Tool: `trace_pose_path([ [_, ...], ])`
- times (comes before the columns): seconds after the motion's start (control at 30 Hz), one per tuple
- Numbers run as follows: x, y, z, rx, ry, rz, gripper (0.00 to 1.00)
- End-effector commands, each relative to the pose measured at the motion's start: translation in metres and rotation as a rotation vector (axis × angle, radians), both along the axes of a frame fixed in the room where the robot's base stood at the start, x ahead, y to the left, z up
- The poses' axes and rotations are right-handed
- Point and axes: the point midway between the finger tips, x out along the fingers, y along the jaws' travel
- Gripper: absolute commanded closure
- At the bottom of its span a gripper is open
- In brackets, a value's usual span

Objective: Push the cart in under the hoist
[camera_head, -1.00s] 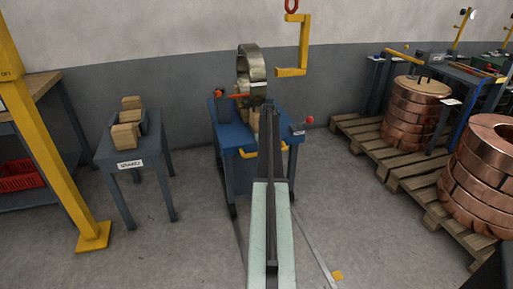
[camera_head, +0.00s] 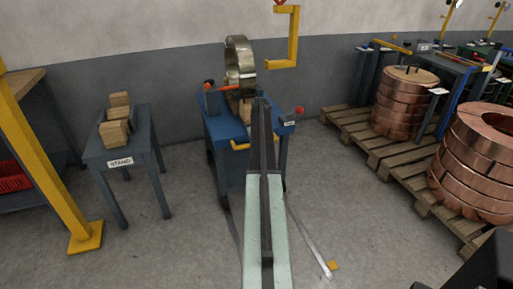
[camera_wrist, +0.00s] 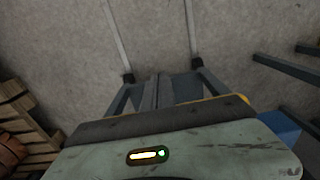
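The blue cart (camera_head: 228,129) stands ahead of me on wheels in the head view. It carries a steel-coloured ring coil (camera_head: 233,68) upright on wooden blocks. Its yellow handle (camera_head: 240,146) faces me. The hoist's yellow C-shaped hook (camera_head: 294,42) hangs to the right of the coil in the picture, with part of its red ring showing at the top edge. My gripper (camera_head: 259,103) reaches over the cart's near side around the handle. In the wrist view my gripper (camera_wrist: 156,92) points at the cart's lower frame (camera_wrist: 185,88). Contact with the handle is hidden.
Two floor rails (camera_wrist: 193,25) run by the cart; a yellow stop (camera_head: 333,266) sits at one rail's near end. A stand (camera_head: 122,163) with wooden blocks and a yellow post (camera_head: 45,150) are left. Pallets (camera_head: 390,160) with copper coils (camera_head: 475,160) are right.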

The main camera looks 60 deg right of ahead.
Motion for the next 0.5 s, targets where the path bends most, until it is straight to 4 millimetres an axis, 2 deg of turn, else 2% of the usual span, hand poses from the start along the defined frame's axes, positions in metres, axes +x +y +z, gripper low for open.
trace_pose_path([
  [0.2, -0.016, 0.012, 0.0, 0.0, 0.0, 0.001, 1.0],
  [0.37, -0.016, 0.012, 0.001, 0.0, 0.0, 0.001, 1.0],
  [0.5, -0.015, 0.012, 0.014, 0.0, 0.0, 0.002, 1.0],
])
